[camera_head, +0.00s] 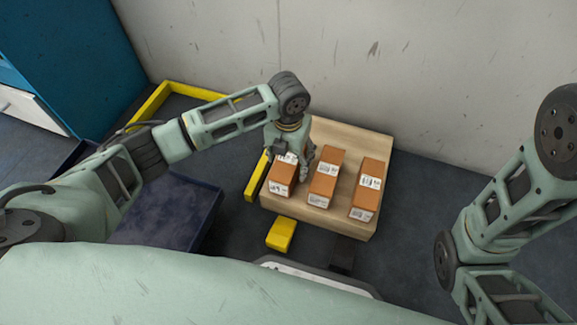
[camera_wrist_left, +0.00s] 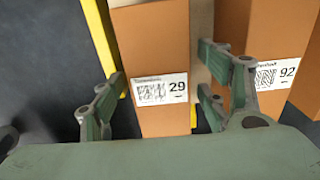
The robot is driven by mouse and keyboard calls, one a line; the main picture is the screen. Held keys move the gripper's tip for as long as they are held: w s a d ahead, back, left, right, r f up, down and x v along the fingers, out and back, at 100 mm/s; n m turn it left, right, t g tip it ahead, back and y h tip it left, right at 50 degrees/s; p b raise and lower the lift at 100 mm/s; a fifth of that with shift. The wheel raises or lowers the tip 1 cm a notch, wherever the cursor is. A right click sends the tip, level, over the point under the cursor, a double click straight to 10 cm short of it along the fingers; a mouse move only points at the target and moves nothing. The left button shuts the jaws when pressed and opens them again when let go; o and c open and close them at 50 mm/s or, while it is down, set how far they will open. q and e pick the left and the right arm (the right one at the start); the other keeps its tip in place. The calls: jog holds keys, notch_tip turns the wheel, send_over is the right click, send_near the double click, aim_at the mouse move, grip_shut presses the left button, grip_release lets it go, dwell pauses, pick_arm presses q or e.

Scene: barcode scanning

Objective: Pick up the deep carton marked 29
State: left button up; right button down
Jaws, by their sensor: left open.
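The deep carton marked 29 (camera_head: 280,180) is an orange-brown box with white labels, leftmost of three on a wooden pallet (camera_head: 318,200). In the left wrist view the carton (camera_wrist_left: 152,60) stands between my open fingers, its label reading 29 facing the camera. My left gripper (camera_head: 292,156) is over the far end of this carton in the head view, and the wrist view shows its fingers (camera_wrist_left: 155,100) on either side of it. I cannot tell whether they touch it. My right gripper is out of view; only my right arm shows.
A carton marked 92 (camera_wrist_left: 260,40) stands close on the right of the carton, near the right finger. The middle carton (camera_head: 328,175) and right carton (camera_head: 368,186) share the pallet. Yellow rails (camera_head: 256,176) and a dark blue bin (camera_head: 178,215) lie left. A wall (camera_head: 350,60) stands behind.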

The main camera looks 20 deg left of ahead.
pick_arm(q)
jog(key=c, duration=1.7)
grip_shut()
jog(key=shift+r, duration=0.15)
